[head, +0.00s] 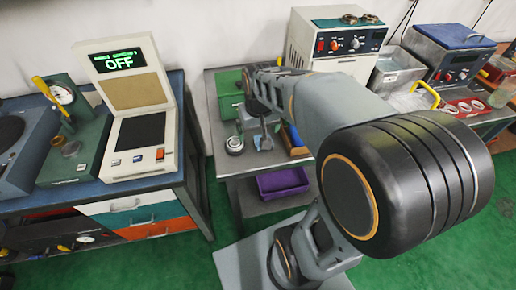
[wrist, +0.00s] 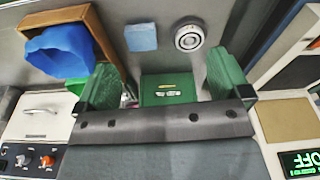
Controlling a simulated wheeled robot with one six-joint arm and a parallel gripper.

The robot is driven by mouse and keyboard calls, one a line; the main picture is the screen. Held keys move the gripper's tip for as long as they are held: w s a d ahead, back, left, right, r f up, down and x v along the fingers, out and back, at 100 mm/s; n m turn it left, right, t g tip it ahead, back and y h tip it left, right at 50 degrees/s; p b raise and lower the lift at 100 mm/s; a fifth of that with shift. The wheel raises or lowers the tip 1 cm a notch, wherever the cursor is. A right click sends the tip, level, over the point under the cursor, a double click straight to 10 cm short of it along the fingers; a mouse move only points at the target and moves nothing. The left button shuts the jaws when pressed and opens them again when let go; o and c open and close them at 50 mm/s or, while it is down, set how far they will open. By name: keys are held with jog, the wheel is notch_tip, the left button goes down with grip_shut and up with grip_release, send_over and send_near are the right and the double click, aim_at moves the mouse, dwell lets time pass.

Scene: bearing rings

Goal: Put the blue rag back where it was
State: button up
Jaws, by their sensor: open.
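A crumpled, deep blue cloth-like thing (wrist: 62,52) lies in a wooden tray (wrist: 97,32) at the upper left of the wrist view. A flat, light blue square (wrist: 141,37) lies on the grey bench top to the right of the tray. I cannot tell for sure which of the two is the rag. In the head view my gripper (head: 263,141) is small and partly hidden by my arm.
A metal bearing ring (wrist: 188,38) sits right of the light blue square; it also shows in the head view (head: 235,145). A green box (wrist: 168,88) is beyond the fingers. A purple bin (head: 283,182) is below the bench top. The OFF display device (head: 135,110) stands left.

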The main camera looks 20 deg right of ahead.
jog(key=s+a+n+t, duration=0.1)
jog(key=s+a, duration=0.2)
jog(key=s, duration=0.4)
jog(key=shift+s+a+f+t, duration=0.25)
jog(key=shift+s+a+t, duration=0.05)
jog(key=shift+s, duration=0.05)
jog(key=shift+r, duration=0.1)
notch_tip(320, 180, up, 6)
jog(key=p, duration=0.5)
